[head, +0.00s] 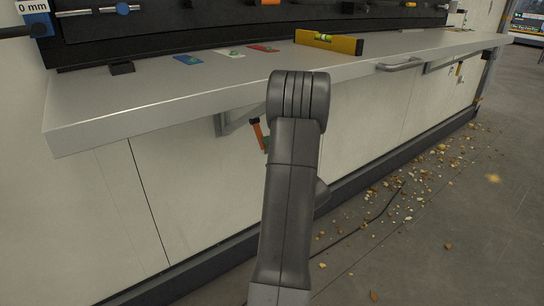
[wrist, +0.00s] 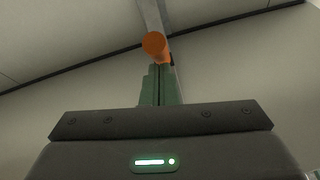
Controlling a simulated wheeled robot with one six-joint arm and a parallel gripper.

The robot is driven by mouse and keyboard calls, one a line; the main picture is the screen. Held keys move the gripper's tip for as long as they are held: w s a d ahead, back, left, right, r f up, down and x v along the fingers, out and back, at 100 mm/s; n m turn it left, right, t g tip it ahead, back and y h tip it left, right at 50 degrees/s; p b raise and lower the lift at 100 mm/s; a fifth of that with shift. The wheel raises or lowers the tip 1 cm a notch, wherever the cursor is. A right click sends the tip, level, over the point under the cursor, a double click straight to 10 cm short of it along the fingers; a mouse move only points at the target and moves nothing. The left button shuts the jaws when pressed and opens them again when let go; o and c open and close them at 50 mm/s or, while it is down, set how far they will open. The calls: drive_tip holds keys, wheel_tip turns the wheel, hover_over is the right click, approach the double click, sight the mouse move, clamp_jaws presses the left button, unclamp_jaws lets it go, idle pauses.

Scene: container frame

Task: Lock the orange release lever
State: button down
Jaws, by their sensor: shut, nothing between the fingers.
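The orange release lever (head: 258,134) hangs below the grey shelf, beside a bracket under it, just left of my arm in the head view. In the wrist view the lever (wrist: 155,44) shows its round orange end towards the camera, straight beyond my fingertips. My gripper (wrist: 158,70) has green fingers pressed together with nothing between them. Its tips reach up to the lever's lower side; I cannot tell whether they touch it.
The shelf (head: 170,106) runs above the lever with a yellow spirit level (head: 329,42) and coloured cards on it. A metal handle (head: 400,65) sits on its front edge. A pale panel wall lies behind. Debris (head: 410,195) and a dark cable lie on the floor at right.

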sight(262, 148)
drive_tip(key=shift+t+y, duration=0.5)
drive_tip(key=shift+t, duration=0.1)
drive_tip(key=f+b, duration=0.1)
drive_tip(key=b, duration=0.2)
drive_tip(key=w+a+f+b, duration=0.1)
drive_tip(key=b, duration=0.3)
drive_tip(key=w+a+f+b, duration=0.1)
drive_tip(key=b, duration=0.3)
drive_tip(key=shift+w+f, duration=0.2)
drive_tip(key=shift+f, duration=0.2)
drive_tip(key=shift+w+a+f+t+y+b, duration=0.15)
drive_tip(key=shift+w+t+y+b, duration=0.35)
drive_tip(key=shift+b, duration=0.5)
drive_tip(key=shift+s+r+b, duration=0.1)
drive_tip(key=shift+r+b, duration=0.15)
drive_tip(key=shift+b, duration=0.35)
drive_tip(key=shift+a, duration=0.1)
